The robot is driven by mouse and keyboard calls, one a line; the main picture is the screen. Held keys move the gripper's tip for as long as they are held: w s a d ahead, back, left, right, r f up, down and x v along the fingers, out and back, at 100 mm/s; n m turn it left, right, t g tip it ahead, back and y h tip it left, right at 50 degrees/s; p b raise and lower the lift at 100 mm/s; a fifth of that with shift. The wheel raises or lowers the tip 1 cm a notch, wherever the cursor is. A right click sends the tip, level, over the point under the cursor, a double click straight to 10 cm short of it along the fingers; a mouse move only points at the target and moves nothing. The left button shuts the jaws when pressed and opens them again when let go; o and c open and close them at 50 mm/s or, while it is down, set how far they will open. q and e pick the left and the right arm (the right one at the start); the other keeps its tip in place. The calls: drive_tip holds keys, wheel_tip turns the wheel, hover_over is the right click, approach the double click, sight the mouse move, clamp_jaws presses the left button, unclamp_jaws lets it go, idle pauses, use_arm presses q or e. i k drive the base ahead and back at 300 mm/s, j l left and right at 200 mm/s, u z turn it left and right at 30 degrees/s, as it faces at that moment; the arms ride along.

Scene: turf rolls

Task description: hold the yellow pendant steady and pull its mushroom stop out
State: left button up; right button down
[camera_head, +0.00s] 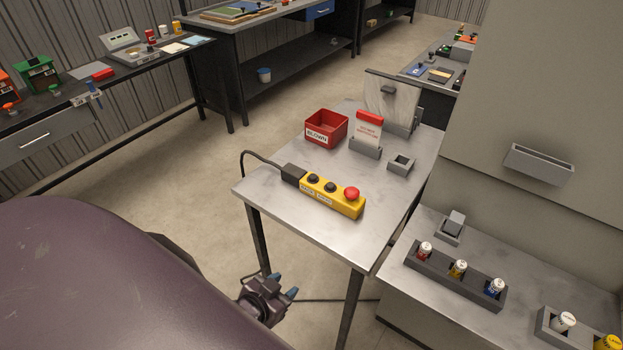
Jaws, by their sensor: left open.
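The yellow pendant (322,198) lies on the small metal table (300,222). It has two dark buttons and a red mushroom stop (351,194) at its right end. A black cable runs from its left end over the table's left edge. My left gripper (284,292) is low in front of the table, below the tabletop and apart from the pendant. Its blue-tipped fingers are open, with nothing seen between them. My right gripper is not in view. Whether the mushroom stop is in or out cannot be told from here.
Behind the pendant stand a red bin (326,128), a red-and-white card in a holder (367,132) and a small grey open box (400,164). A grey counter (440,291) with a rack of small canisters (455,276) adjoins at right. The table's front left is bare.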

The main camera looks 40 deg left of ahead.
sight(352, 193)
drive_tip(key=j, duration=0.55)
drive_tip(key=i+j, duration=0.15)
drive_tip(key=j, duration=0.95)
drive_tip(key=i, duration=0.05)
